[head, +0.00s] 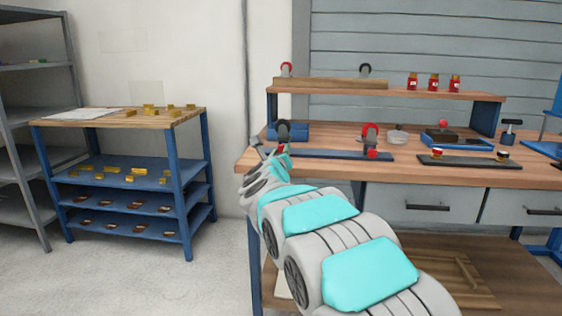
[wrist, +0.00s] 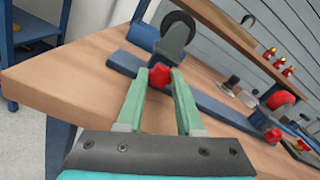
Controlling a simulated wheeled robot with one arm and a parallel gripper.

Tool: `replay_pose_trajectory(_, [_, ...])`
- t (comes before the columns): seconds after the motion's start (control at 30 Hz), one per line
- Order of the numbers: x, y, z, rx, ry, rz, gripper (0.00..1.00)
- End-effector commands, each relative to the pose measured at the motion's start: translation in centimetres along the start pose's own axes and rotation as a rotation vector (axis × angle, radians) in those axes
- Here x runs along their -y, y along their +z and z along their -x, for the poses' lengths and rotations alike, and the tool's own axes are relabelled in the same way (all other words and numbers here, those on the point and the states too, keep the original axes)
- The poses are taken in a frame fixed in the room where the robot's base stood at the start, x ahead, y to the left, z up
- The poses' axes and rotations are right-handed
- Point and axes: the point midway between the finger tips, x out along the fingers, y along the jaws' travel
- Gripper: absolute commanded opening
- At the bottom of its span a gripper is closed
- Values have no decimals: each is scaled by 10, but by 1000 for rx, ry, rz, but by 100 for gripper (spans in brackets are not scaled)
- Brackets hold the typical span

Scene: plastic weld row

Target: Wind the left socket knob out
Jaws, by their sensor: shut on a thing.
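The left socket (wrist: 175,45) is a grey upright with a black round top, at the left end of a long blue bar (head: 343,155). It also shows in the head view (head: 284,130). Its red star-shaped knob (wrist: 159,75) faces me. My gripper (wrist: 158,80) is shut on this knob, with one green finger on each side. In the head view my gripper hides most of the knob and the socket's lower part. The right socket has a red round top (head: 370,133) and its own red knob (head: 372,154).
The bar lies on a wooden workbench (head: 260,162) near its front edge. A blue box (head: 297,130), a clear round dish (head: 398,136), and a dark tray (head: 470,162) are also on the bench. A raised shelf (head: 450,94) with red jars (head: 433,83) runs behind.

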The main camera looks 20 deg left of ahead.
Motion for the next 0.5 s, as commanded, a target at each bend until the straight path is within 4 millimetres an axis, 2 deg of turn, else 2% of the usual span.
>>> replay_pose_trajectory(0.2, [-1, 1, 0, -2, 3, 170, 0])
replay_pose_trajectory(0.5, [-1, 0, 0, -2, 2, 198, 0])
